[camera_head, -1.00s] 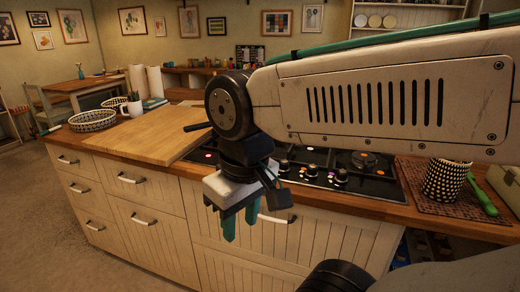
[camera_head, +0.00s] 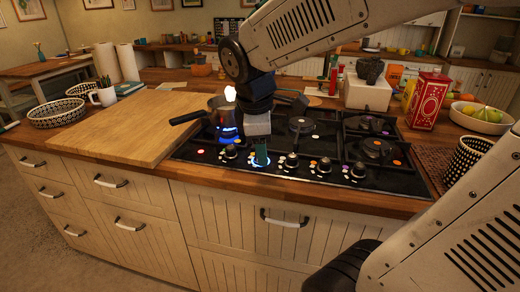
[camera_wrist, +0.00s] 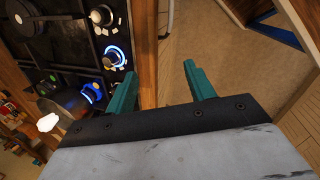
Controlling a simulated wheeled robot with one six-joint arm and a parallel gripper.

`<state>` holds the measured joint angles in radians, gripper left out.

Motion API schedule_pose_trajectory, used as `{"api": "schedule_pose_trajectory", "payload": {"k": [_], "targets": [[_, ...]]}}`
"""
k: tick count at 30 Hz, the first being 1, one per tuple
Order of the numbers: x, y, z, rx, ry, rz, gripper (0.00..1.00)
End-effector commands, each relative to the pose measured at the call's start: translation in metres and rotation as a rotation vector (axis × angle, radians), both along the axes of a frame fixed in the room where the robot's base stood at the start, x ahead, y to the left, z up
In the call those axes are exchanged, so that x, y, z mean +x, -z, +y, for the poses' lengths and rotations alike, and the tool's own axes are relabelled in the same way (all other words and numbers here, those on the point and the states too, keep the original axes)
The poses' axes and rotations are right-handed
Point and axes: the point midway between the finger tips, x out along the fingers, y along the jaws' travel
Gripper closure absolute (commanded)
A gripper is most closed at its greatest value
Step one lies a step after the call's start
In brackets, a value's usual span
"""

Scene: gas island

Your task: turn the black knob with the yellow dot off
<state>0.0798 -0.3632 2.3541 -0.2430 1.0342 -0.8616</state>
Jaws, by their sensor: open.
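A row of black knobs lines the front edge of the black cooktop (camera_head: 405,183). One knob (camera_wrist: 114,56) has a lit blue ring and a small yellowish mark beside it in the wrist view. In the head view its blue glow shows behind my gripper (camera_head: 262,155), which hides much of that part of the row. Other dots there are too small to match surely to knobs. In the wrist view my gripper (camera_wrist: 192,68) is open and empty, its teal fingers over the counter edge and floor, apart from the knobs.
A pot (camera_head: 220,108) sits over a blue flame at the cooktop's left, its handle sticking out left. A cutting board (camera_head: 130,128) lies left of it. A red tin (camera_head: 428,100) and a patterned cup (camera_head: 468,160) stand right. Drawer handles (camera_head: 285,219) protrude below the counter.

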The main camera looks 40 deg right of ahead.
Motion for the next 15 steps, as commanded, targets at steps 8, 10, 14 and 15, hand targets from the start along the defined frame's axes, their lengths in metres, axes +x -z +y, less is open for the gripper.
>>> {"api": "schedule_pose_trajectory", "payload": {"k": [8,10,14,15], "targets": [[0.101,0.037,-0.054,-0.196,-0.68,0.2,0.46],[0.115,0.044,-0.061,-0.222,-0.787,0.235,0.46],[0.129,0.053,-0.068,-0.248,-0.901,0.272,0.46],[0.131,0.056,-0.069,-0.251,-0.918,0.278,0.46]]}}
